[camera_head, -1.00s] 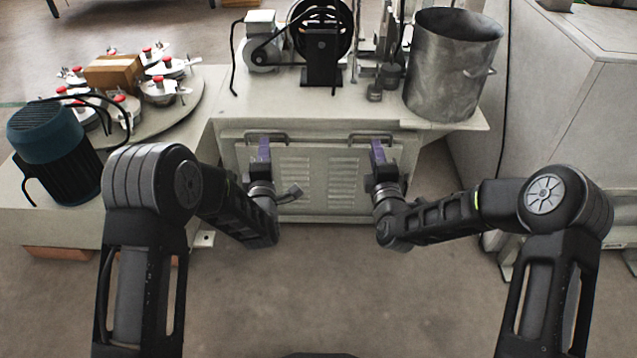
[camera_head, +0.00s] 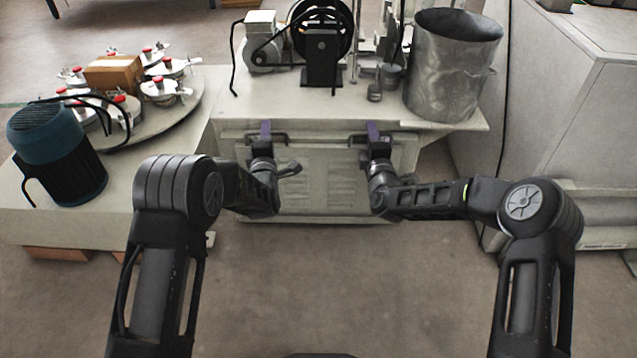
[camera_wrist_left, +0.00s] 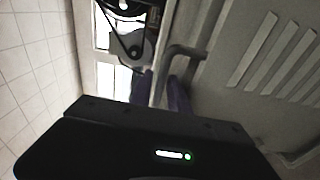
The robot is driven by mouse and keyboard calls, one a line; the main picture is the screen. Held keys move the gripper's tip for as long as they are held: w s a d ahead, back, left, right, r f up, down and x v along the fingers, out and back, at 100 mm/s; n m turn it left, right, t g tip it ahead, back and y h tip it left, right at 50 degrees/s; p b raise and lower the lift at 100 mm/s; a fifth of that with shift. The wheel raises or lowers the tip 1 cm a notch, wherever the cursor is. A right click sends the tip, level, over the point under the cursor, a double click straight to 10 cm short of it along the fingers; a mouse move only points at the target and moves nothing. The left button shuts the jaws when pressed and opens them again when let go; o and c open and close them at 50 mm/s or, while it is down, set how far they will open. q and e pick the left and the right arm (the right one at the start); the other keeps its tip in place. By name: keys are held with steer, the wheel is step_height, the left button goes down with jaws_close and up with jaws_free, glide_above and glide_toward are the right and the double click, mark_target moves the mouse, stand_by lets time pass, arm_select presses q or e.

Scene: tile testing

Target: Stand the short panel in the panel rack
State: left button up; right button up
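A pale grey panel (camera_head: 315,165) with louvre slots and two dark handles stands upright against the front of the bench cabinet. It is the only panel I can make out. My left gripper (camera_head: 265,130) is at its left handle. In the left wrist view the purple fingertips (camera_wrist_left: 160,90) lie on either side of the handle bar (camera_wrist_left: 187,51), with little gap; whether they press on it is unclear. My right gripper (camera_head: 373,132) is at the right handle, its grip hidden by its own wrist. I cannot pick out a panel rack in these views.
The bench top (camera_head: 300,105) carries a motor-and-wheel machine (camera_head: 322,55) and a large metal bucket (camera_head: 452,70). A blue motor (camera_head: 55,150) and a round table with several clamps stand at left. A large grey box (camera_head: 590,90) is at right. The floor in front is clear.

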arm_select(q)
jaws_close()
arm_select(e)
jaws_close()
stand_by(1.0)
arm_select(q)
steer(key=shift+r, duration=0.1)
arm_select(e)
steer(key=shift+r, duration=0.1)
